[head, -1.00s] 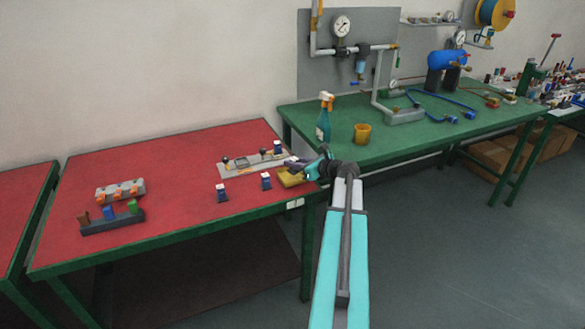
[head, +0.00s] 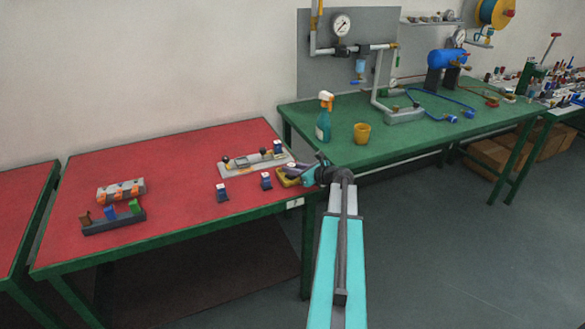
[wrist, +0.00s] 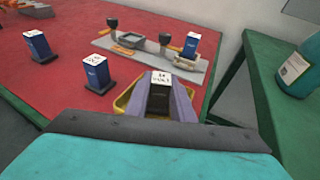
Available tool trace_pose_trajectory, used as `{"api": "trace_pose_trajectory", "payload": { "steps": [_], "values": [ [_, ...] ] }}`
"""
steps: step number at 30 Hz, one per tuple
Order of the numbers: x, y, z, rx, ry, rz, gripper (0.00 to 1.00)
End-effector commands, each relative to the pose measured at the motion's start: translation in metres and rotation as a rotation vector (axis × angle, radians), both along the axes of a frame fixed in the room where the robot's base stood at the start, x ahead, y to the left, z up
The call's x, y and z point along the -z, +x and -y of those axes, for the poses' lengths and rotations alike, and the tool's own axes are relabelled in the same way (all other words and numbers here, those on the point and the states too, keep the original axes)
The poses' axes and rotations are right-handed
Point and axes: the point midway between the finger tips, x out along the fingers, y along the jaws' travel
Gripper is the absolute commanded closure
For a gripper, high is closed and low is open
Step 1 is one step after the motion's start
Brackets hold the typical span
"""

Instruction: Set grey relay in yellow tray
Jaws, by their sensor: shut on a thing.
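My gripper (head: 296,174) is over the yellow tray (head: 289,182) near the right edge of the red table. In the wrist view the gripper (wrist: 158,100) is shut on the grey relay (wrist: 158,79), a block with a white labelled top between the two fingers. The yellow tray (wrist: 124,101) shows around and below the fingers. The fingers hide the relay's lower part, so I cannot tell whether it touches the tray floor.
Two blue relays (head: 222,193) (head: 266,181) stand left of the tray. A grey fixture plate (head: 240,169) with a blue relay (wrist: 191,43) lies behind it. The green table (head: 400,150) holds a spray bottle (head: 325,118) and a yellow cup (head: 362,133).

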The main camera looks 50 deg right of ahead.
Motion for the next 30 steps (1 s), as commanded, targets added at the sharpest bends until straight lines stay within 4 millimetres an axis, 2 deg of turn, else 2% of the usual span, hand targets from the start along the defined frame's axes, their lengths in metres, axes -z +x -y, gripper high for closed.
{"api": "trace_pose_trajectory", "payload": {
  "steps": [13,14,17,30],
  "values": [
    [0.0043,0.0,0.0,0.0,0.0,0.001,1.0],
    [0.0043,-0.0001,0.0,0.0,0.0,0.001,0.77],
    [0.0034,0.0,0.0001,0.0,0.0,0.001,0.6],
    [0.0007,-0.0002,0.0002,0.0,0.0,0.001,0.6]
  ]
}}
